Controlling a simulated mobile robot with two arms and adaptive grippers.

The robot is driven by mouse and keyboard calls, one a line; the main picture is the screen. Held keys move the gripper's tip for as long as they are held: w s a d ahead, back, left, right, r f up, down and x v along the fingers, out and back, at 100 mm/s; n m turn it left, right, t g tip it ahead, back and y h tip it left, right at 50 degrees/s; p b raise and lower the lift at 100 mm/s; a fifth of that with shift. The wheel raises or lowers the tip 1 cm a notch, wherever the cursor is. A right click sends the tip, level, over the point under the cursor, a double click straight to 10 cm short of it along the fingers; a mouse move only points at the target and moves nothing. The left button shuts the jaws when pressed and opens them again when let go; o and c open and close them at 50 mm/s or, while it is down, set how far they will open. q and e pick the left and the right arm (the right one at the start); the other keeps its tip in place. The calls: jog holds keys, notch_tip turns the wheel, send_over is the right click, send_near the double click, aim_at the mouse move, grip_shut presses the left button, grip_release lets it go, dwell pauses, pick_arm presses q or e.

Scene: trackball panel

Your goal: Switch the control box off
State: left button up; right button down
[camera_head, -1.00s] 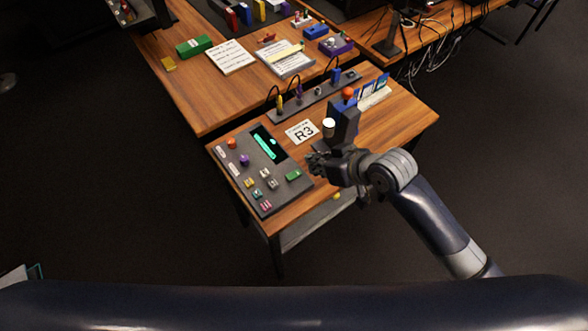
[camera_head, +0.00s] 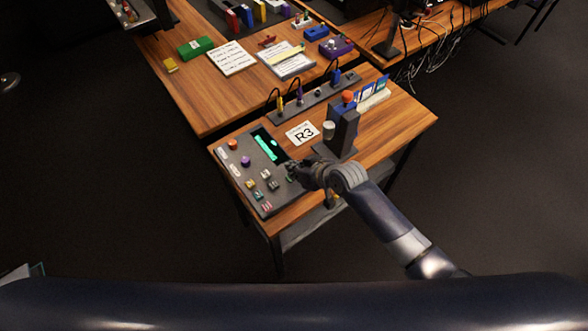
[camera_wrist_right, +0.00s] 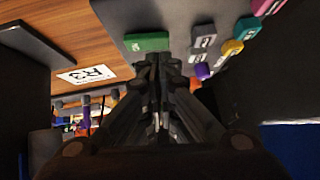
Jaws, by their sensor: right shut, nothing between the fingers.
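A grey control box (camera_head: 262,206) with a sloped top lies on the left part of the near wooden desk. Its dark screen shows a lit green shape (camera_head: 266,146). An orange knob (camera_head: 233,144), a purple ball (camera_head: 245,161) and several small coloured buttons sit on it. My right gripper (camera_head: 292,171) is shut and empty at the box's right edge, covering most of the green button there in the head view. In the right wrist view this green button (camera_wrist_right: 147,42) shows just beyond the fingertips (camera_wrist_right: 157,60); contact cannot be told. My left gripper is out of view.
A dark upright post (camera_head: 343,128) with an orange-red top stands right of the box, close to my right arm. A white R3 card (camera_head: 302,133) lies behind the box. A grey strip with plugs (camera_head: 300,102) runs along the back.

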jog(key=shift+f, duration=0.35)
